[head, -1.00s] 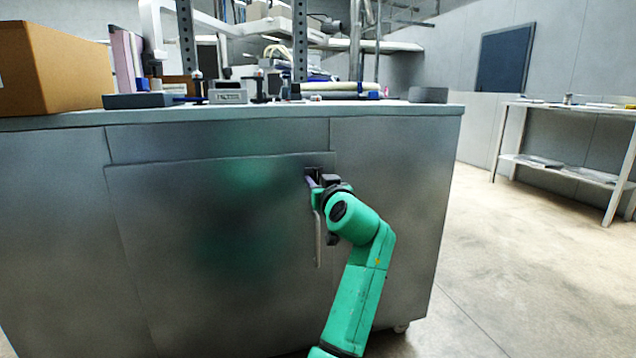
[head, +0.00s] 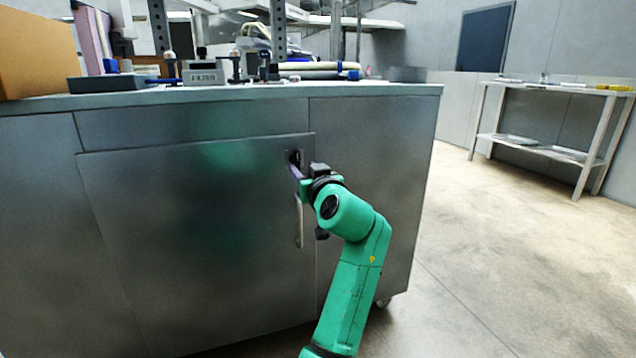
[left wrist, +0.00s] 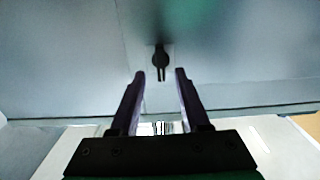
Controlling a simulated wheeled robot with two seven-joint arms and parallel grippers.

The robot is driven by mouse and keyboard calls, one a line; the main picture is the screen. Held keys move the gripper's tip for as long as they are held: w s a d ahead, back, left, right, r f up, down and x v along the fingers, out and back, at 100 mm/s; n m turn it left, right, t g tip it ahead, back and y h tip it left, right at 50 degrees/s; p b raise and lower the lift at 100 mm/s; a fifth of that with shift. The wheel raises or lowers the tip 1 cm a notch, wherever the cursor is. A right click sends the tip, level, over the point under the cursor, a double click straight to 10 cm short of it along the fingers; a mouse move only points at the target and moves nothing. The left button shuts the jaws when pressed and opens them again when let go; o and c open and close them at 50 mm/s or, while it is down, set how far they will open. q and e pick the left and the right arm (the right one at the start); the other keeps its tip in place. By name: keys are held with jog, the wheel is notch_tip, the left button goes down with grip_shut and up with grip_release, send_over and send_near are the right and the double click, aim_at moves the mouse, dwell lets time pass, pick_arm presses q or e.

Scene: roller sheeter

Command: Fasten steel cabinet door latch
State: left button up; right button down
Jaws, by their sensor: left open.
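The steel cabinet door (head: 190,240) looks closed, its face in line with the panels around it. The dark latch (head: 294,157) sits near its upper right corner. In the left wrist view the latch (left wrist: 161,62) is a small dark knob with a narrow prong pointing down the picture. My left gripper (head: 297,173) is just below and in front of the latch in the head view. In the left wrist view its two fingers are open and empty (left wrist: 158,72), with the latch between and beyond the tips. Contact is not visible. My right gripper is out of view.
A vertical bar handle (head: 299,222) is on the door below the latch, close to my left wrist. The countertop (head: 380,90) above holds a cardboard box (head: 35,55), a blue tray (head: 118,83) and tools. Open floor lies right, before a shelf table (head: 545,147).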

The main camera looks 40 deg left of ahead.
pick_arm(q)
jog(key=p+v, duration=0.1)
jog(key=v, duration=0.8)
jog(key=shift+s+d, duration=0.2)
jog(key=shift+d, duration=0.05)
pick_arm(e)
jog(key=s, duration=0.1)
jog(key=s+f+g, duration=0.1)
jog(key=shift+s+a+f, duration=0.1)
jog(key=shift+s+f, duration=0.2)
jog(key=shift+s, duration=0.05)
